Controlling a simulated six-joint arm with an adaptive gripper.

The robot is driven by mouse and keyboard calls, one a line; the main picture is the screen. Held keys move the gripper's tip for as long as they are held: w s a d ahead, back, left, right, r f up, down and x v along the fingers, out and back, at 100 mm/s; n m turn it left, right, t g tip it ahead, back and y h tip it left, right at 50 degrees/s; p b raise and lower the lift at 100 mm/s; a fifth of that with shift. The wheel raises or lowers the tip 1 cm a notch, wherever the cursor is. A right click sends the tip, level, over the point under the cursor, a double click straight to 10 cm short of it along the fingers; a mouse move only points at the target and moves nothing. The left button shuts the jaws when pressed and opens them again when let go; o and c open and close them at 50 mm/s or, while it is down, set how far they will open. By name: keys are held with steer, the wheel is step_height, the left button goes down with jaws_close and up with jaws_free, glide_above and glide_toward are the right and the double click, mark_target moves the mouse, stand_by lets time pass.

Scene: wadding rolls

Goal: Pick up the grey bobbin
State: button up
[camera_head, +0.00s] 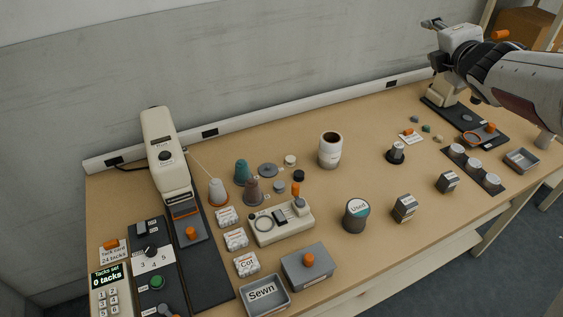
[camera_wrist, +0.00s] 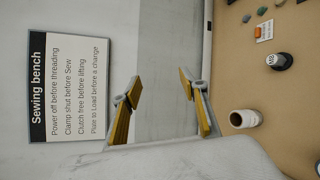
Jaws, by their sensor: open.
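My gripper (camera_wrist: 158,90) is open and empty in the wrist view, with its yellow-padded fingers spread in front of the wall. In the head view my arm is raised at the upper right, far from the small spools. A small grey piece (camera_head: 279,187), which may be the grey bobbin, sits at the middle left of the bench. A black bobbin-like piece (camera_head: 299,176) and a cream one (camera_head: 290,160) are near it. A flat grey disc (camera_head: 267,170) lies beside them. I cannot tell for sure which piece is the grey bobbin.
Thread cones (camera_head: 218,192) and a sewing machine (camera_head: 160,145) stand left of the small pieces. A winder-like device (camera_head: 282,223) is in front, and a white cylinder (camera_head: 330,151) is to the right. A wall sign (camera_wrist: 70,88) shows in the wrist view. The bench's middle is fairly clear.

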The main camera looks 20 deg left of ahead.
steer(key=w+a+f+n+g+y, duration=0.2)
steer(key=a+f+n+g+y, duration=0.15)
steer(key=a+f+n, duration=0.5)
steer(key=w+a+f+n+g+y, duration=0.3)
steer(key=a+f+n+y, duration=0.2)
steer(key=a+f+n, duration=0.35)
steer(key=n+g, duration=1.2)
steer(key=n, duration=0.3)
glide_toward(279, 186)
steer(key=shift+w+a+f, duration=0.15)
steer(key=shift+w+a, duration=0.15)
steer(key=shift+a, duration=0.15)
steer(key=shift+x, duration=1.25)
steer(key=shift+a, duration=0.15)
